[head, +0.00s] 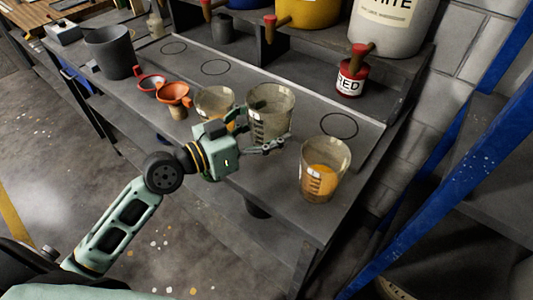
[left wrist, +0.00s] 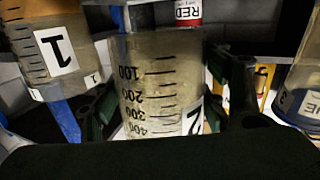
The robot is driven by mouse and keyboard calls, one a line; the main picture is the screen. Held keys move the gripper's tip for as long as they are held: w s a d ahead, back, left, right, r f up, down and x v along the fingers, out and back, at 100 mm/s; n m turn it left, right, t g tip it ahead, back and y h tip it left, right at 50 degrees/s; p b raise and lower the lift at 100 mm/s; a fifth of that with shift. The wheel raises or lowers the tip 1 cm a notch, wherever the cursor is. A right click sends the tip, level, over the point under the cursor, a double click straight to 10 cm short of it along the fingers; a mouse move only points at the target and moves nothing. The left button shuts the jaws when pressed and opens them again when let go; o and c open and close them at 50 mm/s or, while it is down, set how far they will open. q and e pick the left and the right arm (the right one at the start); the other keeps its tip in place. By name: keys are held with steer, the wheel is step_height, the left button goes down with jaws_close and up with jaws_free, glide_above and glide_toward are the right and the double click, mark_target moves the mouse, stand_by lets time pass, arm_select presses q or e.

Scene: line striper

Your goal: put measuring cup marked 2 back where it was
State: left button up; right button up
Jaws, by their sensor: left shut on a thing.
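The measuring cup marked 2 (left wrist: 160,85) is a clear cup with black graduations. It fills the middle of the left wrist view, between my fingers, and looks empty or nearly so. In the head view the cup (head: 271,108) is upright over the bench. My left gripper (head: 256,132) is shut around its side, and I cannot tell whether its base touches the bench. A cup marked 1 (left wrist: 57,48) shows beside it in the left wrist view. My right gripper is in neither view.
A cup with orange contents (head: 323,172) stands to the right and another cup (head: 214,101) stands close on the left. Drawn circles (head: 339,125) mark the bench (head: 240,185). Orange funnels (head: 173,93), a dark bucket (head: 110,52) and a RED jar (head: 351,78) stand around. A blue post (head: 470,160) rises at right.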

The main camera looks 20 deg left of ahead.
arm_select(q)
step_height(320, 180, down, 6)
steer(key=shift+a+r+b, duration=0.1)
steer(key=shift+b, duration=0.55)
steer(key=shift+w+f, duration=0.1)
steer(key=shift+f, duration=0.25)
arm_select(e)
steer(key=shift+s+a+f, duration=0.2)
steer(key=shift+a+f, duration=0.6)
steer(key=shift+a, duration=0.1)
arm_select(q)
steer(key=shift+f+b, duration=0.25)
steer(key=shift+b, duration=0.05)
steer(key=o, duration=1.5)
steer(key=shift+r, duration=0.1)
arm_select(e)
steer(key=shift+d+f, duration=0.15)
